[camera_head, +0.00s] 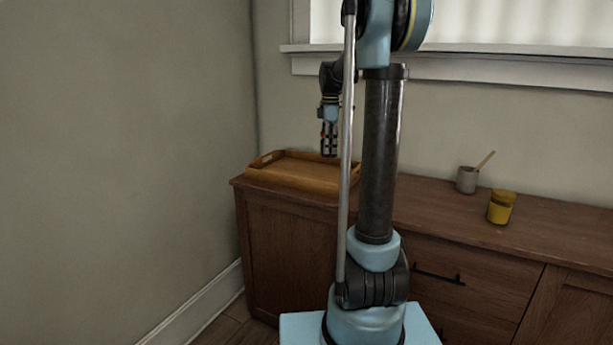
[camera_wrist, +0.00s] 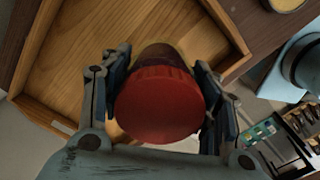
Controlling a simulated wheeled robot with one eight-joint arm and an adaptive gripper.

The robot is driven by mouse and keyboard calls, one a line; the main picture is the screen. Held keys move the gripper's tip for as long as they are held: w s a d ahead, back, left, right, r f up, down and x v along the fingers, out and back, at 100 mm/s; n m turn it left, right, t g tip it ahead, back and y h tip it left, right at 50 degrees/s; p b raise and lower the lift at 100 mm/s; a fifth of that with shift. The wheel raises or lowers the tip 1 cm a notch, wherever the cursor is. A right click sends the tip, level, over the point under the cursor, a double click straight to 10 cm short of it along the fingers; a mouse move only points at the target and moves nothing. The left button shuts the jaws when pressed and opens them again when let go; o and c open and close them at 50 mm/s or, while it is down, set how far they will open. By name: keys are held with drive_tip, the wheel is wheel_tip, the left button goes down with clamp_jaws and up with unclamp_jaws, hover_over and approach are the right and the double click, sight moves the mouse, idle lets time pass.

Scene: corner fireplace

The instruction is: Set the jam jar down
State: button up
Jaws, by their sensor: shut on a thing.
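My gripper (camera_head: 329,148) hangs above the wooden tray (camera_head: 290,180) at the left end of the sideboard, fingers pointing down. In the wrist view, my gripper (camera_wrist: 163,82) is shut on the jam jar (camera_wrist: 160,103), which has a red lid and a dark body. One finger is on each side of the jar. In the head view only a bit of red shows between the fingers. Bare tray floor (camera_wrist: 78,60) shows beyond the jar in the wrist view.
The brown sideboard (camera_head: 430,208) runs along the wall under a window. A yellow jar (camera_head: 501,208) and a grey cup (camera_head: 466,181) with a wooden stick stand on its right part. The tray has raised walls and looks empty. My arm's column hides some of the sideboard top.

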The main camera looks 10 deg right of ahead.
drive_tip(key=w, duration=0.1)
drive_tip(key=w+n, duration=0.1)
drive_tip(key=shift+w+d+r, duration=0.1)
drive_tip(key=shift+w+r, duration=0.2)
drive_tip(key=shift+w+n, duration=0.35)
drive_tip(key=shift+n, duration=0.15)
drive_tip(key=shift+f, duration=4.85)
drive_tip(key=o, duration=1.3)
drive_tip(key=shift+f, duration=0.1)
